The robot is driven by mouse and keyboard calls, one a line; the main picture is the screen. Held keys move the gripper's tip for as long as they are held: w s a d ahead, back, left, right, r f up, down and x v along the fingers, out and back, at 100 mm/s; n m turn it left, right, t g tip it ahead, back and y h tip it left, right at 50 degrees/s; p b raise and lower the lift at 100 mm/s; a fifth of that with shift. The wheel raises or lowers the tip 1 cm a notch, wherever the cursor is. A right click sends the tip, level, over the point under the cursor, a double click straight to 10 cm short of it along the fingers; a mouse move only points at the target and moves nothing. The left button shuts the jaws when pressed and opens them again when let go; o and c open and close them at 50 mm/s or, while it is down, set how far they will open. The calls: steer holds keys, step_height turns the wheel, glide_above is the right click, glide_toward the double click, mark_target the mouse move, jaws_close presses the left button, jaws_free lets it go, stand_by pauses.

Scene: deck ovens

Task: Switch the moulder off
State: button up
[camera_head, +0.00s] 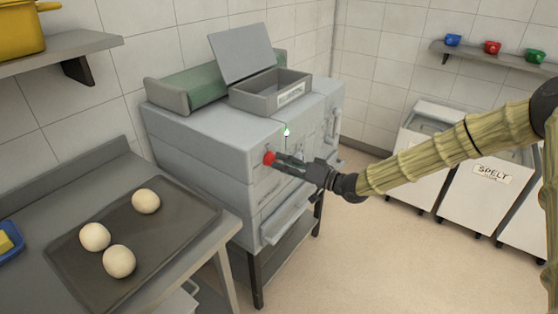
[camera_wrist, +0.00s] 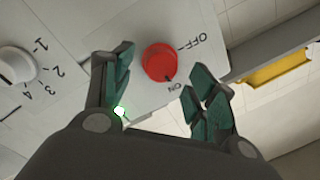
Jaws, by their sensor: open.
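The moulder (camera_head: 205,131) is a grey machine with a green belt and a hopper tray on top. Its red knob (camera_head: 268,158) is on the front panel. In the wrist view the red knob (camera_wrist: 159,62) sits between OFF and ON labels, and its dark pointer mark is toward ON. My gripper (camera_head: 279,162) is at the panel, right beside the knob. In the wrist view my gripper (camera_wrist: 160,70) is open, with one finger either side of the knob and visible gaps. A small green light (camera_head: 287,131) glows near the machine's front edge.
A white dial (camera_wrist: 16,65) numbered around its edge is left of the red knob in the wrist view. A counter tray (camera_head: 170,240) with dough balls stands at left. White bins, one labelled SPELT (camera_head: 490,195), stand at right. The floor between is clear.

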mark_target(272, 160)
steer(key=shift+x, duration=1.15)
steer(key=shift+c, duration=0.2)
steer(key=c, duration=1)
steer(key=shift+s+r+n+t+h+b, duration=0.15)
steer(key=shift+n+h+b, duration=0.35)
steer(key=shift+n+b, duration=3.6)
steer(key=shift+f+n+t+h+b, duration=0.1)
steer(key=shift+n+t+h+b, duration=0.3)
steer(key=shift+n+b, duration=3.65)
steer(key=shift+r+n, duration=0.1)
steer(key=shift+n, duration=0.25)
